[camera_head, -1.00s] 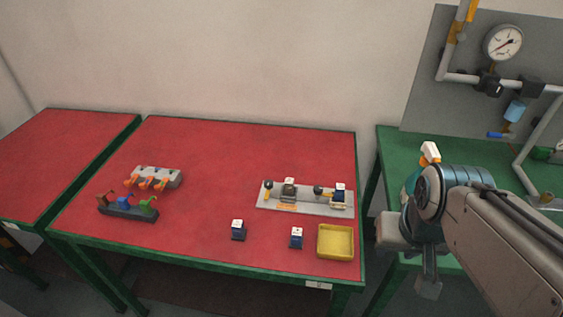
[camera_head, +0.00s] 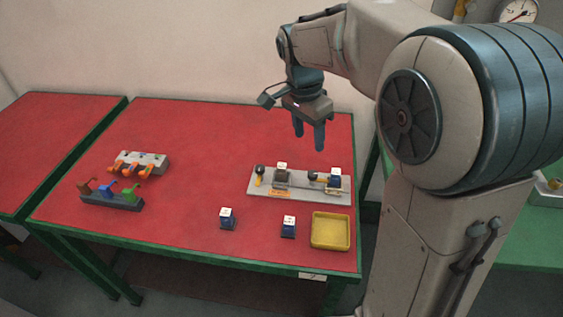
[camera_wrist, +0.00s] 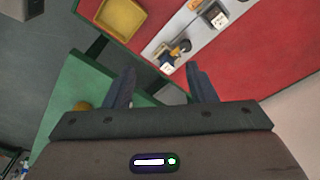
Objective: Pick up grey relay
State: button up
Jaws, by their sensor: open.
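The grey relay (camera_head: 281,177) has a white top and sits on the left half of a light grey panel (camera_head: 261,187). In the wrist view the grey relay (camera_wrist: 214,16) shows near the top edge. A dark blue relay with a white top (camera_head: 333,183) sits at the panel's right end. My gripper (camera_head: 309,142) is open and empty, pointing down, in the air above and behind the panel in the head view. The wrist view shows its two fingers (camera_wrist: 161,80) apart with nothing between them.
Two dark blue relays (camera_head: 227,219) (camera_head: 289,228) stand on the red table (camera_head: 200,135) in front of the panel. A yellow tray (camera_head: 330,244) is at the front right. A grey block with orange clips (camera_head: 140,163) and a dark rack with coloured levers (camera_head: 112,199) are on the left.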

jog(key=w+a+f+m+h+b, duration=0.1)
jog(key=w+a+f+m, duration=0.4)
jog(key=w+a, duration=0.15)
jog(key=m+g+h, duration=0.1)
jog(key=m+h, duration=0.1)
jog(key=m, duration=0.2)
send_near(280, 166)
jog(key=x, duration=0.6)
jog(key=shift+w+a+f+b, duration=0.15)
jog(key=shift+w+f+b, duration=0.15)
jog(key=shift+w, duration=0.05)
jog(key=x, duration=0.2)
jog(key=p+x, duration=0.1)
jog(key=x, duration=0.1)
jog(key=shift+s+d, duration=0.3)
jog(key=shift+d+f, duration=0.1)
jog(key=shift+f, duration=0.35)
jog(key=c, duration=1.1)
